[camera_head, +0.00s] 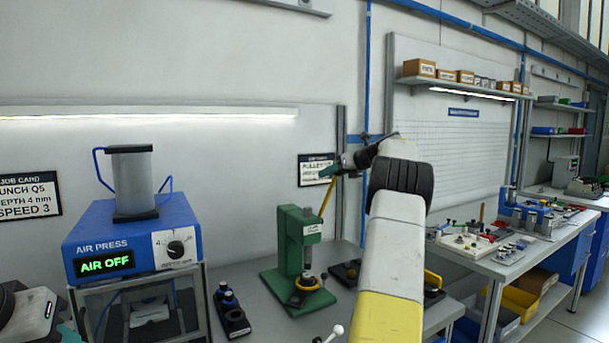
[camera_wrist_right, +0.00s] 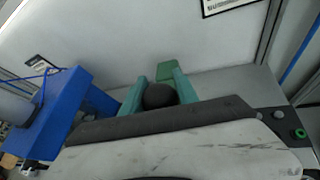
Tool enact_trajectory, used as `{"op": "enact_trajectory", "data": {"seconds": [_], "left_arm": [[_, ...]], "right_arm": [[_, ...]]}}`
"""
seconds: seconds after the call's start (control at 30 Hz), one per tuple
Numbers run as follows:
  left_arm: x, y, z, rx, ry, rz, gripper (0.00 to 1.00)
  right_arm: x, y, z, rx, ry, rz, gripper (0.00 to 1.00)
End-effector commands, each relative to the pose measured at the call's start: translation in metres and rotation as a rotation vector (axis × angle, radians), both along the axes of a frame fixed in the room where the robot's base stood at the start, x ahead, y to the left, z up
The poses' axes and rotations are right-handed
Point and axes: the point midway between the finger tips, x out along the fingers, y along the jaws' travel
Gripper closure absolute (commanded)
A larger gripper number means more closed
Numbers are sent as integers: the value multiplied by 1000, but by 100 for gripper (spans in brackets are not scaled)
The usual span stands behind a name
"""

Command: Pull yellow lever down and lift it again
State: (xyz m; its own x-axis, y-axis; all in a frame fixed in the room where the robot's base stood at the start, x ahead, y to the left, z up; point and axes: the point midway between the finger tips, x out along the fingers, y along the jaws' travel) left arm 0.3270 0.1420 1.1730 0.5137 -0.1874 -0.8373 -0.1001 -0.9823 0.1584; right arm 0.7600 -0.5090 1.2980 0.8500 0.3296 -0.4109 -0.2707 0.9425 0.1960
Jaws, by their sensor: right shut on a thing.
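A green press (camera_head: 297,250) stands on the bench, with its yellow lever (camera_head: 327,196) angled up and to the right from the press head. My right gripper (camera_head: 338,168) is at the lever's upper end. In the right wrist view, its teal fingers (camera_wrist_right: 158,98) are shut on the dark round knob (camera_wrist_right: 159,95) of the lever, one on each side. The green top of the press (camera_wrist_right: 178,72) shows beyond the fingers. Part of my left arm is at the lower left, with a teal tip (camera_head: 69,335) at the frame edge; its jaw opening does not show.
A blue air press box (camera_head: 130,235) reading "AIR OFF" stands left of the green press. A dark block with pegs (camera_head: 231,312) lies between them. A white-knobbed handle (camera_head: 337,330) is at the bottom. Another workbench (camera_head: 500,265) stands at right.

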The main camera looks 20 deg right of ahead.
Motion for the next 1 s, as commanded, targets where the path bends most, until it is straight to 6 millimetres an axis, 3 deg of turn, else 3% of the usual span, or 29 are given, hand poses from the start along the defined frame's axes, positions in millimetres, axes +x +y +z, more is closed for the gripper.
{"op": "enact_trajectory", "data": {"seconds": [0.13, 0.17, 0.23, 0.63, 1.0], "left_arm": [[0, 0, 0, 0, 0, 0, 64], [0, 0, 0, 0, 0, 0, 64], [0, 0, 0, 0, 0, 0, 64], [0, 0, 0, 0, 0, 0, 64], [0, 0, 0, 0, 0, 0, 64]], "right_arm": [[2, 0, 4, -2, -12, -6, 100], [2, 0, 4, -2, -12, -6, 58], [2, 0, 4, -2, -11, -5, 44], [-4, -2, 5, -1, -7, -3, 43], [-54, -22, 29, -1, -8, -4, 43]]}}
